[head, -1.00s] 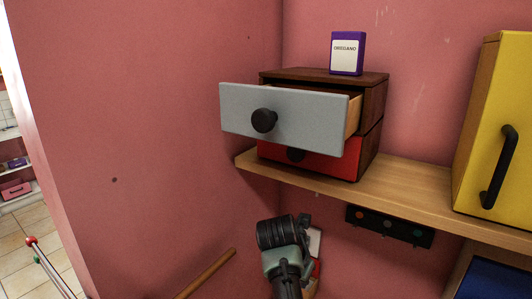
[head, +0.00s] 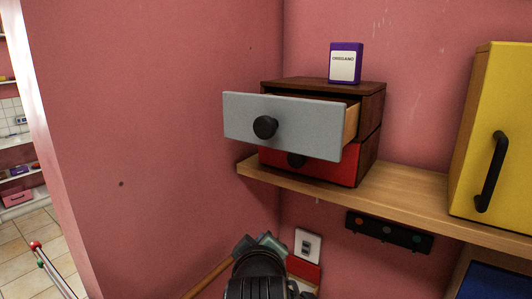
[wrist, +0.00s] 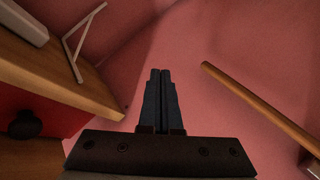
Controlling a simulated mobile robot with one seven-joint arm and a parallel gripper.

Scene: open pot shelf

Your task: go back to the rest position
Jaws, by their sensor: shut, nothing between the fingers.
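My gripper (wrist: 161,75) is shut and empty in the wrist view, its two dark fingers side by side and pointing at the pink wall. In the head view my arm's end shows at the bottom centre, below the shelf and apart from it. The fingers are hidden there behind the dark wrist.
A small dark cabinet (head: 372,105) stands on the wooden shelf (head: 415,193), its grey upper drawer (head: 315,126) pulled open and its red lower drawer (head: 335,170) shut. A purple oregano box (head: 346,63) stands on top. A yellow cabinet (head: 495,120) is at right. A wooden rod (wrist: 255,103) is near my gripper.

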